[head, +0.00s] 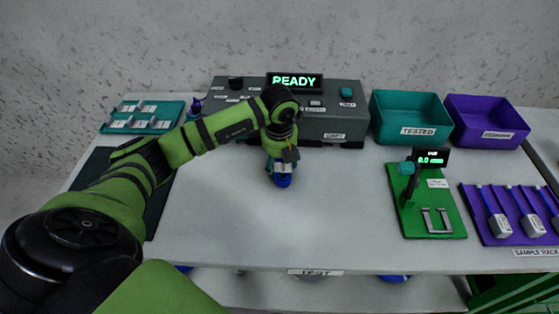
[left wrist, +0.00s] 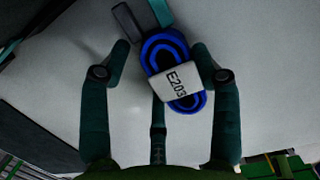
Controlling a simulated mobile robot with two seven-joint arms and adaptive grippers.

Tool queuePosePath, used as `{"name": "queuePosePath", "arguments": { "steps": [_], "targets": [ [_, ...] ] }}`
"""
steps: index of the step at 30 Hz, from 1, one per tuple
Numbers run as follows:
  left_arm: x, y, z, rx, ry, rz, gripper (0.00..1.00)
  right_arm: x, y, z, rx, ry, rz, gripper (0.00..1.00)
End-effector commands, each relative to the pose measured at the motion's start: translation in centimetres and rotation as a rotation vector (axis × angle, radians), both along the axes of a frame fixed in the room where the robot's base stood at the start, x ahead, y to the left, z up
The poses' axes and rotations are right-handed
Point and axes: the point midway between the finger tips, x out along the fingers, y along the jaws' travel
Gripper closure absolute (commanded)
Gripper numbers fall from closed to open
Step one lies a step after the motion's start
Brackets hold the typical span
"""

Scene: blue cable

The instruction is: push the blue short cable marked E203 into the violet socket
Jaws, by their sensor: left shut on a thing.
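My left gripper (head: 284,170) is shut on the blue short cable (head: 283,181) and holds it in front of the grey test box (head: 345,121). In the left wrist view the coiled blue cable (left wrist: 163,47) lies between the two fingers (left wrist: 162,65). Its white label (left wrist: 176,83) reads E203. A dark grey plug end (left wrist: 126,21) points toward the top of that view. A small violet piece (head: 196,106) shows at the box's left end; I cannot tell whether it is the socket. My arm hides part of the box front. My right gripper is not in view.
The box display (head: 294,81) reads READY. A teal tray (head: 408,111) marked TESTED and a violet tray (head: 480,117) stand at the right. A green gauge board (head: 455,222) and a violet sample rack (head: 481,228) lie front right. The middle table (head: 330,220) is clear.

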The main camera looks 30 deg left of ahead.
Motion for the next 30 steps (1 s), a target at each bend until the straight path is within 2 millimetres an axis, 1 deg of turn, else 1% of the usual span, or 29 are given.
{"name": "queuePosePath", "arguments": {
  "steps": [6, 30],
  "targets": [
    [0.1, 0.1, 0.0, 0.0, -0.001, 0.001, 0.7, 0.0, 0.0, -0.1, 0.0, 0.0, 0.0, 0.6],
    [2.2, 1.3, 0.0, 0.0, -0.001, 0.002, 0.7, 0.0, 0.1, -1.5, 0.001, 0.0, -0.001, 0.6]
  ]
}}
